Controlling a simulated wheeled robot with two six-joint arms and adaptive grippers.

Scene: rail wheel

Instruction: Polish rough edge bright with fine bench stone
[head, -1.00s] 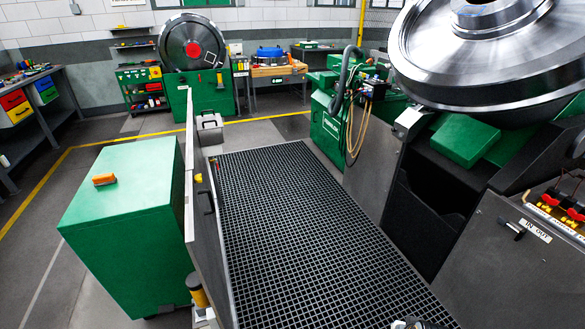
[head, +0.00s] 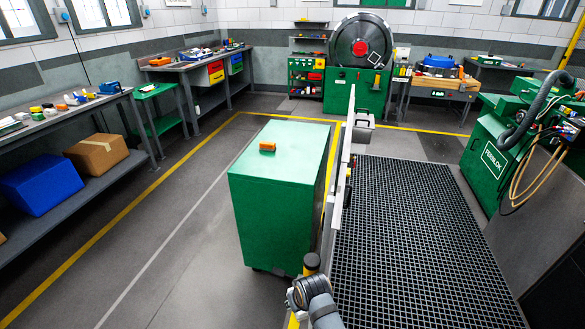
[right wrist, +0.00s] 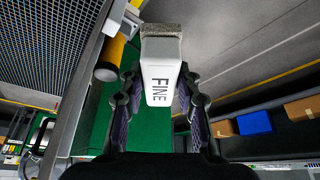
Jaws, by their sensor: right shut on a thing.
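In the right wrist view, the fine bench stone (right wrist: 162,78) is a block with a white body lettered FINE and a rough grey end. My right gripper (right wrist: 158,92) is shut on it, with one finger on each side. The grey end points away from the gripper. A grey arm part of mine (head: 315,300) shows at the bottom of the head view, but no fingers show there. A dark steel wheel with a red centre (head: 361,42) stands upright at the back. I cannot make out a rough edge. My left gripper is not in view.
A green cabinet (head: 280,190) carries an orange block (head: 268,146). A grey panel (head: 339,190) stands beside the dark floor grating (head: 425,230). Workbenches line the left, with a blue bin (head: 42,183) and a cardboard box (head: 96,153) below. The floor left of the cabinet is clear.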

